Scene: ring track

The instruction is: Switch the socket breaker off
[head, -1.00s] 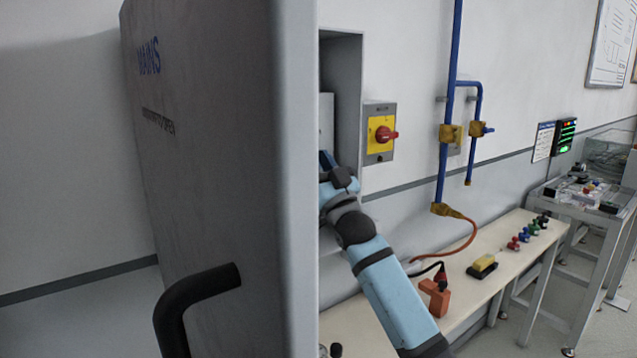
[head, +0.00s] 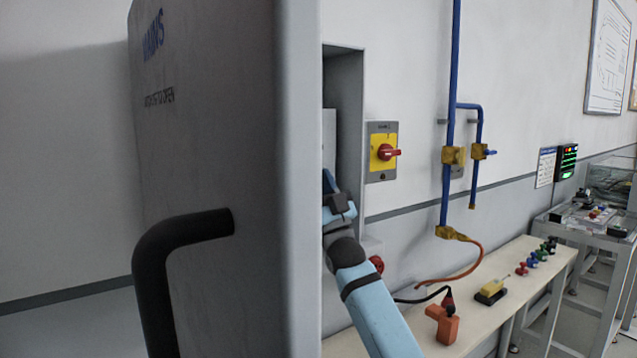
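The grey mains cabinet door (head: 215,150) stands open and fills the left half of the head view, with a thick black handle (head: 165,250) low on it. Behind its edge, a narrow strip of the cabinet (head: 345,110) interior shows. The socket breaker is hidden behind the door. A blue arm of mine enters from the bottom right and reaches up toward the cabinet opening. Its wrist shows just right of the door edge, and its fingertips are hidden. My other gripper is not in view.
A red rotary switch on a yellow plate (head: 384,152) is on the wall right of the cabinet. Blue pipes (head: 447,120) with yellow valves run down the wall. A bench (head: 520,275) below holds an orange block (head: 442,325), a yellow-black device (head: 491,291) and several coloured knobs.

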